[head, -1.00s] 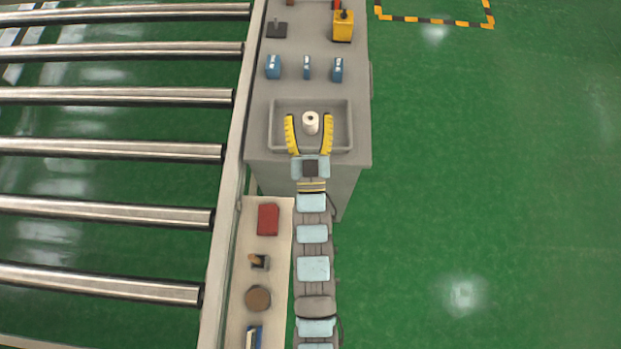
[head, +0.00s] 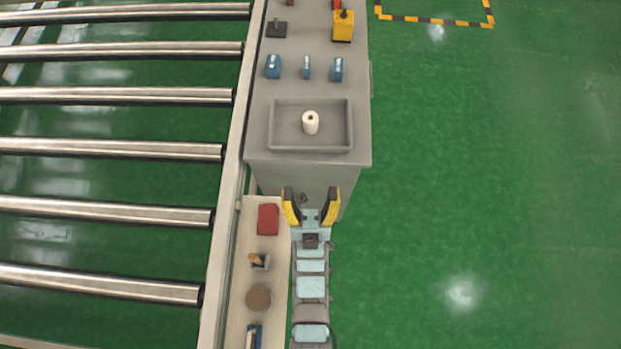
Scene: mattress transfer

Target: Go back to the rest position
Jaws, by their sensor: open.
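My gripper (head: 310,193) has two yellow fingers spread apart with nothing between them. It is in front of the near face of the grey cabinet (head: 258,150), below the tray in the picture. My arm runs down from it to the bottom edge of the picture.
Several metal rollers (head: 110,149) fill the left side. A narrow shelf (head: 238,275) beside my arm holds a red box (head: 268,219) and a brown round item (head: 258,298). Blue items (head: 273,66) stand farther back. The green floor (head: 480,200) at right is clear.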

